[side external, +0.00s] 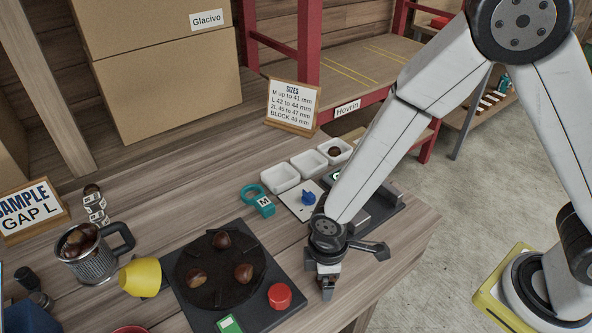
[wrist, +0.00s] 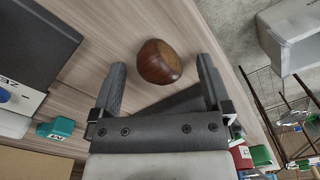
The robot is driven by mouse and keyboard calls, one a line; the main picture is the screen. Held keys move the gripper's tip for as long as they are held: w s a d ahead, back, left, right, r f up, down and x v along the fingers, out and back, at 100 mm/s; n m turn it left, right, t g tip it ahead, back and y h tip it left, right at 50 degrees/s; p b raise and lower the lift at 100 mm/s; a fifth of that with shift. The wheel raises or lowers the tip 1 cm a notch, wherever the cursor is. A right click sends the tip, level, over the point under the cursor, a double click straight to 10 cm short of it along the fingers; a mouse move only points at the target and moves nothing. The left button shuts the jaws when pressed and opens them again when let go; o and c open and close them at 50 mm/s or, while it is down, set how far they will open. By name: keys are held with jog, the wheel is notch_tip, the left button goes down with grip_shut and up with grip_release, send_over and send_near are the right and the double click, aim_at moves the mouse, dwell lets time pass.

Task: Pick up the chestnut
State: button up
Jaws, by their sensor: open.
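A brown, glossy chestnut (wrist: 159,61) shows in the wrist view, at the open end of my gripper (wrist: 161,72). It appears between the two fingertips, with gaps at both sides. The fingers are spread and hold nothing. In the side external view my gripper (side external: 328,287) points down over the wooden table, right of the black square board. I cannot clearly make out this chestnut there; the gripper seems to hide it. Other chestnuts lie on the round dark plate (side external: 213,294), in a metal mug (side external: 88,269) and in a small white tray (side external: 336,158).
A red round knob (side external: 280,296) sits on the board's corner, left of my gripper. A yellow cup (side external: 141,277) lies tipped beside the board. A teal gauge (side external: 258,199) and a flat dark device (side external: 378,214) are behind. The table's right edge is close.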

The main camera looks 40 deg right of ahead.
dwell(0.4)
grip_shut()
jog(key=shift+r, duration=0.2)
jog(key=shift+r, duration=4.85)
